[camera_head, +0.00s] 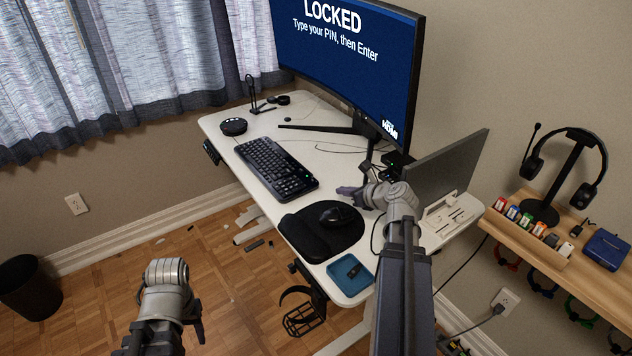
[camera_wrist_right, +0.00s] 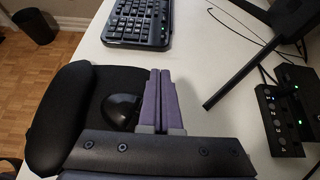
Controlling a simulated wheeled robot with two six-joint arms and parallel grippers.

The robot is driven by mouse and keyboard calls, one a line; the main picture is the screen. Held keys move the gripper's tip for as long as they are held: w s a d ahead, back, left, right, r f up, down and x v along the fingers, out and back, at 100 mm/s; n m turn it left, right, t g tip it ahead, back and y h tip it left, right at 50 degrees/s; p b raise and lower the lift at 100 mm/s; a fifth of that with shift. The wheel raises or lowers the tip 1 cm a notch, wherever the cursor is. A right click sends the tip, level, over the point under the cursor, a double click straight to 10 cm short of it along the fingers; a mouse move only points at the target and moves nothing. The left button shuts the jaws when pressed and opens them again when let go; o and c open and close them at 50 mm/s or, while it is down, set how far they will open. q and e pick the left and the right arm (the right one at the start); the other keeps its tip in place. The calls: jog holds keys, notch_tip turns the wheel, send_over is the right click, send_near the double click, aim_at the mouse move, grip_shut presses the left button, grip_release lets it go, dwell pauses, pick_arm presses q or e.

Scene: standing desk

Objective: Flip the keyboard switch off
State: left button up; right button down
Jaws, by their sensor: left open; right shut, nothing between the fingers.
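The black keyboard (camera_head: 276,168) lies on the white desk in front of the monitor; its near end also shows at the top of the right wrist view (camera_wrist_right: 140,22). Its switch cannot be made out in either view. My right gripper (camera_head: 345,191) is shut and empty above the desk, to the right of the keyboard's near end. In the right wrist view its purple fingers (camera_wrist_right: 160,98) are together, pointing toward the keyboard and apart from it. My left gripper (camera_head: 199,330) is open, low over the floor left of the desk, away from the keyboard.
A black mouse (camera_head: 335,215) sits on a padded mouse mat (camera_head: 306,236) near the right gripper. A blue tray (camera_head: 338,276) is at the desk's near corner. The monitor (camera_head: 345,55) reads "LOCKED". A black box with buttons (camera_wrist_right: 287,118) stands right in the wrist view.

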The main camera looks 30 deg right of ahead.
jog(key=shift+d, duration=0.15)
jog(key=b, duration=0.6)
send_near(313, 180)
jog(key=f, duration=0.1)
jog(key=w+f, duration=0.1)
jog(key=f, duration=0.1)
jog(key=shift+w+f, duration=0.35)
jog(key=shift+w, duration=0.05)
jog(key=shift+w+r+p, duration=0.2)
jog(key=shift+w+p, duration=0.05)
jog(key=shift+w, duration=0.3)
jog(key=shift+w+r+p, duration=0.15)
jog(key=shift+w+p, duration=0.1)
jog(key=shift+w, duration=0.25)
jog(key=shift+w+a, duration=0.3)
jog(key=shift+w, duration=0.4)
